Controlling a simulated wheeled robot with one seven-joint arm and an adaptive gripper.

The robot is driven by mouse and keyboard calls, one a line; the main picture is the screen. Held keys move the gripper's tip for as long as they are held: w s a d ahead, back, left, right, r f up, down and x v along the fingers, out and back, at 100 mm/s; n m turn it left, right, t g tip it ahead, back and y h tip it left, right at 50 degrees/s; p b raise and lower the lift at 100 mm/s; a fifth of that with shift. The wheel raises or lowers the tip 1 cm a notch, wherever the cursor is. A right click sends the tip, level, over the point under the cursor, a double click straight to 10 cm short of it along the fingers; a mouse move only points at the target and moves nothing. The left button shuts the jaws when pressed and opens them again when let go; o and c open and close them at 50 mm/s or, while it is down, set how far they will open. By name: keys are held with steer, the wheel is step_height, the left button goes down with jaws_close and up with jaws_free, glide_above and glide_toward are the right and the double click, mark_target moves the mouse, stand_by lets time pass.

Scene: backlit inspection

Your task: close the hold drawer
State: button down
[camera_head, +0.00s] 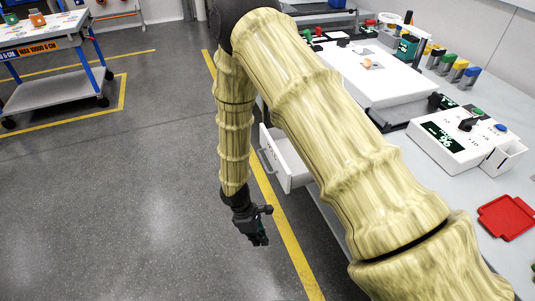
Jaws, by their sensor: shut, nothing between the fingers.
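The drawer (291,165) is white with a grey bar handle (266,162) on its front. It stands pulled out from under the workbench, its front facing left over the floor. My arm crosses in front of it and hides its right part and the bench edge behind it. My gripper (259,238) is dark, points down, and hangs over the floor below and left of the drawer, apart from the handle. Its fingers are shut and empty. No label on the drawer is readable, so I cannot tell whether it is the hold drawer.
The bench carries a white lightbox (365,75), a white control box (455,140) with knobs, and a red tray (508,217). A wheeled cart (55,85) stands at the far left. The grey floor left of the drawer is clear, with yellow lines.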

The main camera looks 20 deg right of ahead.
steer(key=w+r+n+t+h+p, duration=0.2)
steer(key=w+r+n+h, duration=0.2)
steer(key=w+r, duration=0.8)
steer(key=n+t+h+p, duration=0.2)
steer(key=h, duration=0.1)
glide_toward(277, 163)
steer(key=shift+p+x, duration=0.65)
steer(key=shift+x, duration=1.65)
steer(key=shift+s, duration=0.15)
steer(key=shift+d, duration=0.1)
